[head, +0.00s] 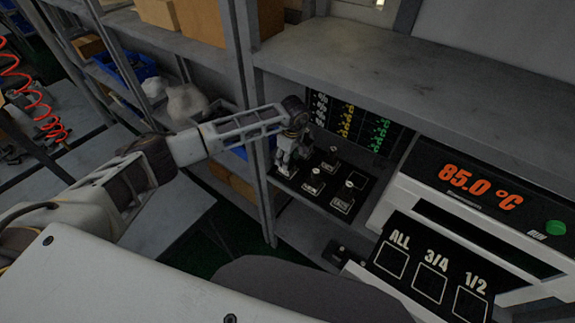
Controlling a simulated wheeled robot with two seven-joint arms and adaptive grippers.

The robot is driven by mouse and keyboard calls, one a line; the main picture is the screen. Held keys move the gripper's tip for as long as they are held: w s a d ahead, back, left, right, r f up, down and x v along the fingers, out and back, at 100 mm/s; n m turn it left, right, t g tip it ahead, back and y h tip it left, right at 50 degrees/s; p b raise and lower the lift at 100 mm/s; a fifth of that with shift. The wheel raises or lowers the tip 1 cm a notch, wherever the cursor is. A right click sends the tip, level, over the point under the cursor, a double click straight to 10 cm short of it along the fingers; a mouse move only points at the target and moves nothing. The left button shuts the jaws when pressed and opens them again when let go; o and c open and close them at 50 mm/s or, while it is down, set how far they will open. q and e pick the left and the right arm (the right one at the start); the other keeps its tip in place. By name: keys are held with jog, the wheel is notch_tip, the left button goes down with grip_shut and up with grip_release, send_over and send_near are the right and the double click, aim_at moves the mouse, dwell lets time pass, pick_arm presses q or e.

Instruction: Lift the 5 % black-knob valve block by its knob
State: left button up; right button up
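Several small valve blocks stand on a black board on the shelf in the head view. One block (343,204) is at the front right, one (313,187) at the front middle, and another (356,180) at the back right. Their labels are too small to read, and I cannot tell which is the 5 % black-knob block. My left gripper (285,168) points down over the left end of the board. It hides what is under it, and its fingers are too small and dark to show whether they are open or shut. My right gripper is not in view.
A dark panel (352,128) with white, yellow and green marks stands behind the blocks. A shelf board (400,62) runs above, and a grey upright (262,205) stands left. A machine (480,190) reading 85.0 °C and a panel marked ALL, 3/4, 1/2 (430,268) are right.

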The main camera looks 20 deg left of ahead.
pick_arm(q)
grip_shut()
jog(key=shift+r, duration=0.2)
dwell(0.3)
jog(key=shift+s+r+b, duration=0.1)
jog(key=shift+r+b, duration=0.05)
jog(key=shift+b, duration=0.25)
notch_tip(320, 180, up, 6)
jog(key=shift+r+b, duration=0.1)
jog(key=shift+b, duration=0.8)
jog(key=s+a+b, duration=0.2)
jog(key=s+a, duration=0.1)
jog(key=s, duration=0.6)
jog(key=s+a+b, duration=0.2)
jog(key=s+a, duration=0.1)
jog(key=s, duration=0.6)
jog(key=shift+s+a, duration=0.3)
jog(key=shift+a, duration=0.1)
jog(key=shift+r, duration=0.1)
